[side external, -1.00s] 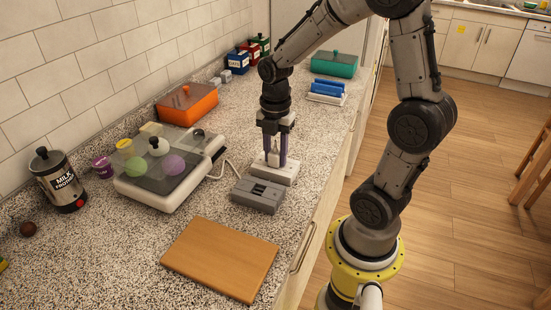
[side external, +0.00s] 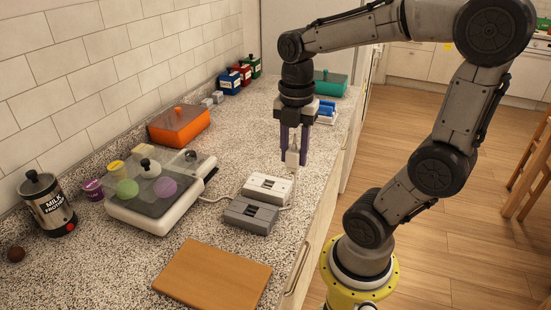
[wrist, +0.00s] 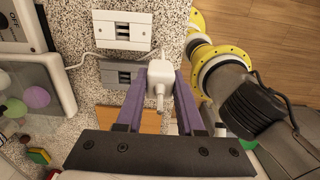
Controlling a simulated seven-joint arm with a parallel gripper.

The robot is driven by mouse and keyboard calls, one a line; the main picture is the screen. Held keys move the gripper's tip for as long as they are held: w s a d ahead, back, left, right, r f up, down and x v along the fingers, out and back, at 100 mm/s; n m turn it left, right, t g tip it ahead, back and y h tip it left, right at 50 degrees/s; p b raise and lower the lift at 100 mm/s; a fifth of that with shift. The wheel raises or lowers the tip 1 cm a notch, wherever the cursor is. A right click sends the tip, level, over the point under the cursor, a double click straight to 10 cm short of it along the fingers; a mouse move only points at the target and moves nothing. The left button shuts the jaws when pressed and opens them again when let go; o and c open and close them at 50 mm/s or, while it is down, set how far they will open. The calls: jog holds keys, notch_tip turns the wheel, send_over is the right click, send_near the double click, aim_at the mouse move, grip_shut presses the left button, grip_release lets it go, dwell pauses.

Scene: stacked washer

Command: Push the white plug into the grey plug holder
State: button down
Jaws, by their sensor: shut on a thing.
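The white plug (side external: 292,157) is between the purple fingers of my gripper (side external: 296,160), which is shut on it. It hangs above the counter, to the right of the white plug holder (side external: 267,186). The grey plug holder (side external: 250,215) lies flat in front of the white one, with dark slots on top. In the wrist view the plug (wrist: 160,76) sits between the fingertips, right of the grey holder (wrist: 118,76); the white holder (wrist: 119,27) is farther up. Both holders look empty.
A white cord (wrist: 87,58) runs from the plug past the holders toward a white grill appliance (side external: 157,219) at left. A wooden board (side external: 213,279) lies in front of the grey holder. The counter's edge is close on the right.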

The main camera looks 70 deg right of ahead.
jog(key=s+a+r, duration=0.2)
jog(key=s+r, duration=0.3)
jog(key=r, duration=0.2)
jog(key=shift+s+r, duration=0.25)
jog(key=shift+r, duration=0.05)
dwell(0.9)
jog(key=shift+a, duration=0.1)
